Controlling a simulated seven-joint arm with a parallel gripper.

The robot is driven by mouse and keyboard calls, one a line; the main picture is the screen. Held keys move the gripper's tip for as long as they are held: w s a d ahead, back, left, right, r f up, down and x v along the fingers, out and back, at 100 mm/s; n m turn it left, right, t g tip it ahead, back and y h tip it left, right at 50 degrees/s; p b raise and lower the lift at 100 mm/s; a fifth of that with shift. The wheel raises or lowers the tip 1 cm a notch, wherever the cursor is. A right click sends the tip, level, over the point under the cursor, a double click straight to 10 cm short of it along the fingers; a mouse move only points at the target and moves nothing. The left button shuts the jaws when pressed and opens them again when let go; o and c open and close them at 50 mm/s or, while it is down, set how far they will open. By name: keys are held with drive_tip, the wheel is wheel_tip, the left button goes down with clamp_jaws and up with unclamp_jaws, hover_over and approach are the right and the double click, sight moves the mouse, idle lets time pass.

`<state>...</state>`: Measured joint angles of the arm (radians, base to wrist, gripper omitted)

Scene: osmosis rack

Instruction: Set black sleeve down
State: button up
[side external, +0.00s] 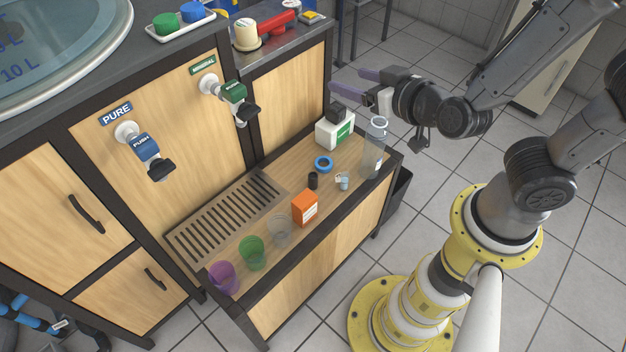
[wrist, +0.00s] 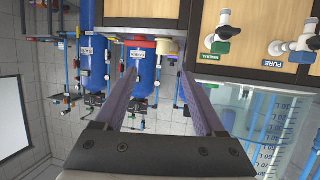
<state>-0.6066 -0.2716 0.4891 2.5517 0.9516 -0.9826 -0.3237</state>
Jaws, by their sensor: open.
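A small black cylinder, which looks like the black sleeve (side external: 313,180), stands upright on the wooden counter shelf between the blue ring and the orange box in the side external view. My gripper (side external: 348,80) is up at the right end of the cabinet, above and behind the shelf, well apart from the sleeve. Its two purple fingers are spread and nothing is between them. In the wrist view the open fingers (wrist: 158,72) point toward blue tanks. The sleeve does not show there.
On the shelf (side external: 345,200) stand an orange box (side external: 305,208), a clear bottle (side external: 374,150), a white box (side external: 335,128), a blue ring (side external: 323,163) and several cups, including a purple one (side external: 223,278). A slotted drain (side external: 228,220) lies left. Taps (side external: 150,155) project above.

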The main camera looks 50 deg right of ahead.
approach(316, 179)
drive_tip(key=x, duration=1.1)
drive_tip(key=shift+w+f, duration=0.1)
drive_tip(key=shift+w, duration=0.2)
clamp_jaws()
